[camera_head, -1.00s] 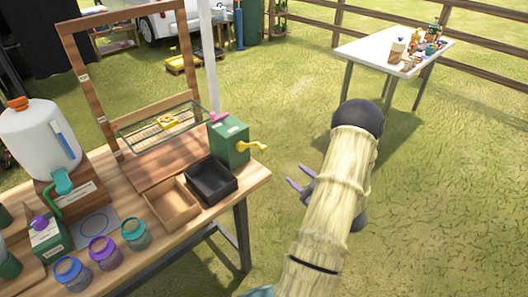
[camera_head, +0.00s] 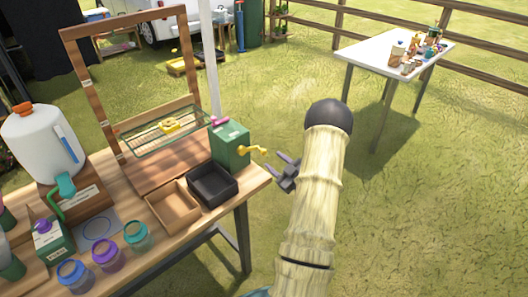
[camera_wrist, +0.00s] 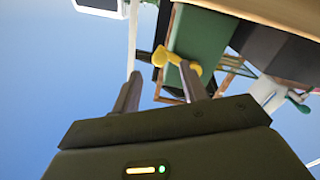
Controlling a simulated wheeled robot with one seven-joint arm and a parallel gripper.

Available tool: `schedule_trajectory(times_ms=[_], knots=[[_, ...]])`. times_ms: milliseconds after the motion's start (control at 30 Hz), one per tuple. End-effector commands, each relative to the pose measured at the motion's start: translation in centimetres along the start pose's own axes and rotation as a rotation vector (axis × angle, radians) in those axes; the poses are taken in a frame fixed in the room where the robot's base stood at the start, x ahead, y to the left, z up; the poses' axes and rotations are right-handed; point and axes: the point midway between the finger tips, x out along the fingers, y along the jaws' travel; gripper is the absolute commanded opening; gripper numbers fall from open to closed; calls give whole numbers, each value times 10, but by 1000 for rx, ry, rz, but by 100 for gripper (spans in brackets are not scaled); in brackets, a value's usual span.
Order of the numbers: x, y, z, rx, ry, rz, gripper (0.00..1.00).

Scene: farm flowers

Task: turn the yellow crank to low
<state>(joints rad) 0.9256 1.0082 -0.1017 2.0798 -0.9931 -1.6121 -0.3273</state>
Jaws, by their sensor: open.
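The yellow crank (camera_head: 253,151) sticks out from the right side of a green box (camera_head: 230,146) at the table's right end. My gripper (camera_head: 282,167) is open, just right of the crank and slightly below it in the head view. In the wrist view the crank (camera_wrist: 172,58) appears beyond the fingertips, between them and nearer the right finger. My gripper's fingers (camera_wrist: 160,82) are apart with nothing between them. I cannot tell whether a finger touches the crank. The green box also shows in the wrist view (camera_wrist: 205,35). No low mark is readable.
A black tray (camera_head: 212,185) and a brown tray (camera_head: 173,206) sit in front of the green box. A wooden frame with a wire rack (camera_head: 150,143) stands behind. Several jars and a white jug (camera_head: 40,145) are at the left. Open grass lies right of the table.

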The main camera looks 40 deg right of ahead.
Motion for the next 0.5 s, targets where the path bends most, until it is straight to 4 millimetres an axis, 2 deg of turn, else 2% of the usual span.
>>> schedule_trajectory(times_ms=[100,300,500], knots=[[22,0,-2,-1,3,-1,43],[54,0,-1,-1,1,-2,43],[69,0,-1,1,1,0,43]])
